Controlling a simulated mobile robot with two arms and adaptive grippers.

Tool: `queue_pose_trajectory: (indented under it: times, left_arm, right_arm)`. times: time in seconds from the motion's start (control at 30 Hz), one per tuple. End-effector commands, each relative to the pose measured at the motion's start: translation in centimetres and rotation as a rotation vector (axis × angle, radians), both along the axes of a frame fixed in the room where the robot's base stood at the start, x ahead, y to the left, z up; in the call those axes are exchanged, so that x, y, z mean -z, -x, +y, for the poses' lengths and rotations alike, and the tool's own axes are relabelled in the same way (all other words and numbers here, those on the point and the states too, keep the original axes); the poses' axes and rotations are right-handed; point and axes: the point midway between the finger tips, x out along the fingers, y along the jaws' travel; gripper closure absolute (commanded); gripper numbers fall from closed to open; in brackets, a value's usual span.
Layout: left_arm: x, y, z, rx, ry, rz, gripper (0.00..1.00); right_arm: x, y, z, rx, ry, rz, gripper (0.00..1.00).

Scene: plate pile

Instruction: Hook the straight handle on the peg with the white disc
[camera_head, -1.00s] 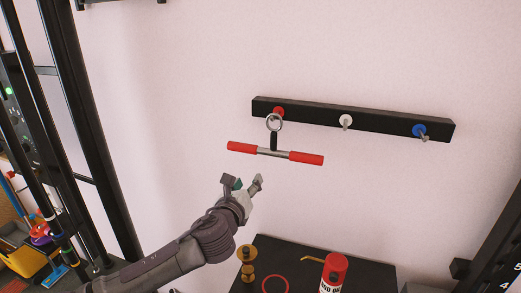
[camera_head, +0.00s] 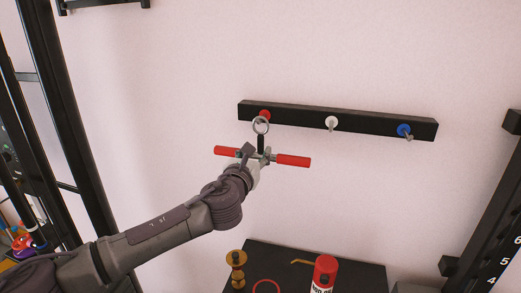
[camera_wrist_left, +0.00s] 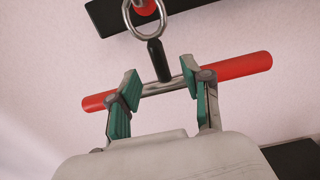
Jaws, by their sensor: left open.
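The straight handle (camera_head: 293,160) has red grips, a metal bar and a black stem with a ring. It hangs by its ring from the peg with the red disc (camera_head: 265,114). The peg with the white disc (camera_head: 331,122) is bare, to the right on the same black rail (camera_head: 290,113). My left gripper (camera_head: 259,155) is open at the middle of the handle. In the left wrist view its green-padded fingers (camera_wrist_left: 160,95) stand on either side of the stem's lower end, at the metal bar (camera_wrist_left: 165,88), not closed on it. My right gripper is not in view.
A peg with a blue disc (camera_head: 404,130) is at the rail's right end. Below, a black table (camera_head: 345,270) holds a brass-coloured stand (camera_head: 236,268), a red ring (camera_head: 266,287) and a red can (camera_head: 325,272). Black rack posts stand at left and right. The wall around the rail is clear.

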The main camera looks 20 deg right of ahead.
Motion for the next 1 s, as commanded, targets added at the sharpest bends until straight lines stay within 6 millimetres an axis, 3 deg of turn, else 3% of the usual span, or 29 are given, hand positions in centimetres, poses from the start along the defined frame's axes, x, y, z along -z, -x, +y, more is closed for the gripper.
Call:
queue_pose_trajectory:
  times: [0.43, 1.0]
  left_arm:
    - [0.0, -3.4, -2.3, -0.001, 0.001, 0.001, 0.51]
    - [0.0, -4.1, -2.8, 0.001, 0.0, 0.001, 0.51]
  right_arm:
    - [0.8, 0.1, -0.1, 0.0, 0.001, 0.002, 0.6]
    - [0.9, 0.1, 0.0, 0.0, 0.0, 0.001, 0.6]
